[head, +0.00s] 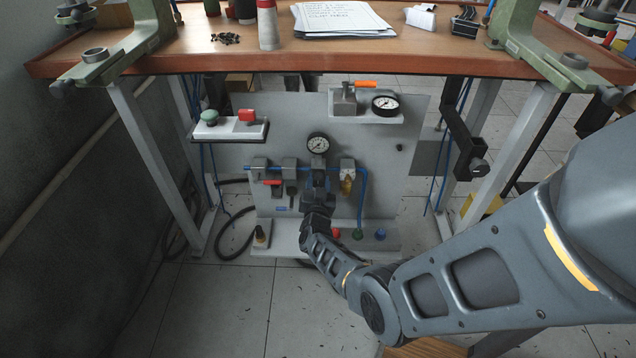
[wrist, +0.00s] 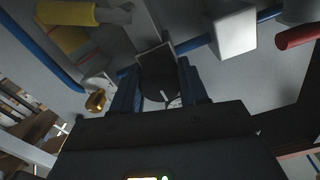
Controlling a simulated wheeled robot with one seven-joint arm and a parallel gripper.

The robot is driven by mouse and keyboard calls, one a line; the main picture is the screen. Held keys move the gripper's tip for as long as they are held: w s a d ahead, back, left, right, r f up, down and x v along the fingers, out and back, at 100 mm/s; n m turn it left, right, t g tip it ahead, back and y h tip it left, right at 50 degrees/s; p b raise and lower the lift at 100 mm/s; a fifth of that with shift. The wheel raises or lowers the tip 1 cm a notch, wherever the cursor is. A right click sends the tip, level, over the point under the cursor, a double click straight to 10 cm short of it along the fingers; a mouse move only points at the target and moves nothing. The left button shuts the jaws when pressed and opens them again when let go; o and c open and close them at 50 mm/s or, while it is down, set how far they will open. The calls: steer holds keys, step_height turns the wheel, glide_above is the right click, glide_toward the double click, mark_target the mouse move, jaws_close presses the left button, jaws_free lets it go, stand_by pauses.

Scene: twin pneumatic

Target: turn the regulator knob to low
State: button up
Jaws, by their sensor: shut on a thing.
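In the head view my gripper (head: 318,184) is in front of the panel, just below a round white-faced gauge (head: 318,143). In the wrist view its two dark blue fingers (wrist: 160,88) stand on either side of a dark knob (wrist: 158,70), the regulator knob, and are shut on it. In the head view the knob is hidden behind my gripper and wrist.
A red-handled valve (head: 272,182) is left of my gripper and an amber bowl (head: 347,185) is close on its right. A blue hose (head: 363,190) runs down beside the bowl. A shelf with an orange-handled valve (head: 366,84) is above. The wooden bench top (head: 420,48) overhangs the panel.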

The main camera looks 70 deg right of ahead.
steer(key=shift+w+a+f, duration=0.15)
steer(key=shift+f, duration=0.05)
steer(key=o, duration=0.8)
steer(key=shift+o, duration=1.3)
steer(key=shift+r, duration=0.1)
steer(key=p+v, duration=0.3)
steer(key=v, duration=0.4)
steer(key=shift+s+a, duration=0.25)
